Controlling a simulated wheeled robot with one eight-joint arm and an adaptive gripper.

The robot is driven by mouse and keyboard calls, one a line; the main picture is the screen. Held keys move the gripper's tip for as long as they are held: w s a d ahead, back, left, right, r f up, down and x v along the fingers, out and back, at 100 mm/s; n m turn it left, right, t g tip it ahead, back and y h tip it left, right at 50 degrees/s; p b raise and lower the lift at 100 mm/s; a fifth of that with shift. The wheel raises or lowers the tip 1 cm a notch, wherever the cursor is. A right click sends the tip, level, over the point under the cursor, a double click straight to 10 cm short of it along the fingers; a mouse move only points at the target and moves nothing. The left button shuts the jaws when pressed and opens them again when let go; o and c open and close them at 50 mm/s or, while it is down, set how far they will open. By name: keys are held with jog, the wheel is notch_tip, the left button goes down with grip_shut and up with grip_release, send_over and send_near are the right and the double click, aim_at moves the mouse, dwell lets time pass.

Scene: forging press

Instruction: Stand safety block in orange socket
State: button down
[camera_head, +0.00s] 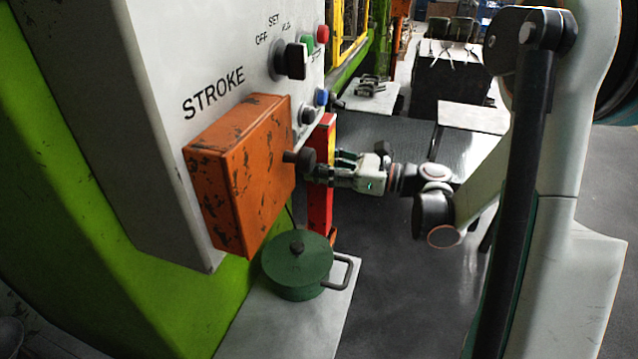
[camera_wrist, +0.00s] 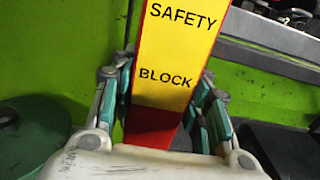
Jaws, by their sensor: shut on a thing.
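The safety block (camera_head: 321,204) is a tall red bar with a yellow face, standing roughly upright beside the press in the head view. In the wrist view the safety block (camera_wrist: 176,50) shows its yellow face lettered "SAFETY BLOCK", with red edges and a red lower part. My gripper (camera_head: 322,166) reaches it from the right, and its fingers lie on both sides of it in the wrist view. It is shut on the block. The block's lower end is partly hidden behind the green pot, and I cannot make out the orange socket for certain.
A worn orange box (camera_head: 240,170) juts from the grey control panel (camera_head: 190,60), close left of my gripper. A green lidded pot (camera_head: 297,266) with a side handle stands on a pale surface (camera_head: 330,318) below. A small table (camera_head: 472,117) and open dark floor lie right and behind.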

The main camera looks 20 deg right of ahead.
jog(key=f, duration=0.1)
jog(key=f+b, duration=0.2)
jog(key=f, duration=0.1)
jog(key=shift+a+f, duration=0.1)
jog(key=shift+a, duration=0.15)
jog(key=shift+b, duration=0.3)
jog(key=c, duration=1.3)
grip_release()
jog(key=shift+f, duration=0.2)
jog(key=o, duration=0.4)
